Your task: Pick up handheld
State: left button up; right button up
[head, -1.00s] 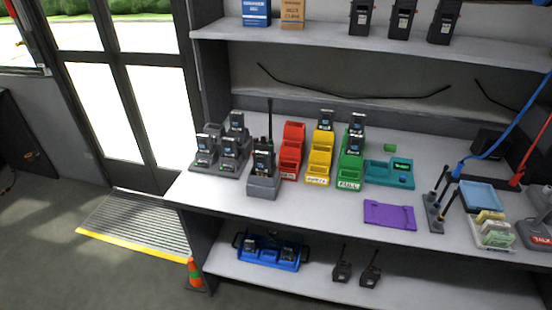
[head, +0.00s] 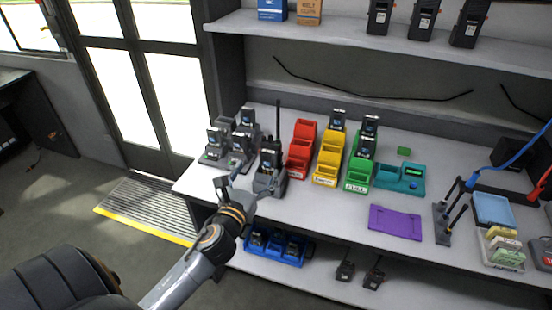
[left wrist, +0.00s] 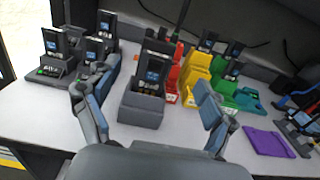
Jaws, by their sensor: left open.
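A black handheld (head: 270,153) with a tall antenna stands upright in a grey single charger (head: 266,183) near the front edge of the worktop. My left gripper (head: 244,188) is open in front of that charger. In the left wrist view the handheld (left wrist: 151,73) shows between my two spread left fingers (left wrist: 155,88), beyond them and apart from them. The charger (left wrist: 141,108) is seen there too. Two more handhelds (head: 345,270) (head: 373,272) stand on the lower shelf. My right gripper is not in view.
A grey multi-bay charger (head: 215,156) with several batteries is close on the left. Red (head: 300,150), yellow (head: 328,160) and green (head: 358,172) bins stand on the right. A teal device (head: 400,178) and purple mat (head: 395,221) lie farther right. A blue carrier (head: 278,246) is below.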

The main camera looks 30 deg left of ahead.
aim_at(270, 147)
pick_arm(q)
jog(key=x, duration=0.6)
jog(key=shift+w+p, duration=0.1)
jog(key=shift+p, duration=0.25)
jog(key=p+x, duration=0.1)
jog(key=x, duration=0.3)
jog(key=shift+w, duration=0.25)
jog(key=shift+w+a, duration=0.15)
jog(key=shift+w, duration=0.4)
jog(key=c, duration=1.7)
grip_shut()
jog(key=shift+r, duration=0.1)
